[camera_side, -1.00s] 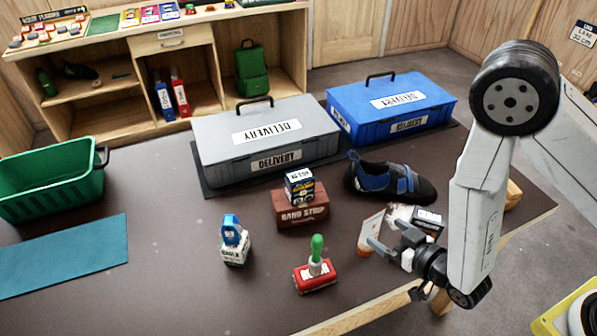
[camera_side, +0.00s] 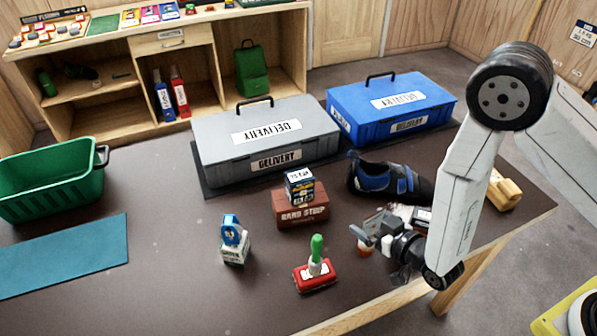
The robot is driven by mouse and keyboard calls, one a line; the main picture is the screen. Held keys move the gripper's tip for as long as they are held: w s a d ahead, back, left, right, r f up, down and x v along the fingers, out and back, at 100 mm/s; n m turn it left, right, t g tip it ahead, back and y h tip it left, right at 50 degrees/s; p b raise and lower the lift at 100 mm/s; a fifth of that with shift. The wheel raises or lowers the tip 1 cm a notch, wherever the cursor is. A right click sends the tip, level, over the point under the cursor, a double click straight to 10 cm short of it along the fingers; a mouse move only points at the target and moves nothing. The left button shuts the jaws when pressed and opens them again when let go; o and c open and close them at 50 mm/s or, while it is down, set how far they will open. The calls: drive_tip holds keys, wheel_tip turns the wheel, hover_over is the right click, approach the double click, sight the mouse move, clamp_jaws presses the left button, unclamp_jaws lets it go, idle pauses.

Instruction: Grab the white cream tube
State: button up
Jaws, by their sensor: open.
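The white cream tube (camera_side: 364,250) stands on the dark table at the right, and its orange cap shows at the bottom. Most of its white body is hidden behind my gripper. My gripper (camera_side: 366,231) is open at the tube, with its fingers pointing left across it. From this side I cannot tell whether the tube is between the fingers or behind them.
A blue and black climbing shoe (camera_side: 388,180) lies behind my gripper. A red brush with a green handle (camera_side: 315,270) is at the front left of it. A brown box (camera_side: 301,208) carries a small dark box (camera_side: 299,186). A wooden block (camera_side: 503,192) is at the right.

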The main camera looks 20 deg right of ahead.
clamp_jaws()
drive_tip(key=shift+r, duration=0.1)
idle(0.4)
drive_tip(key=shift+r, duration=4.9)
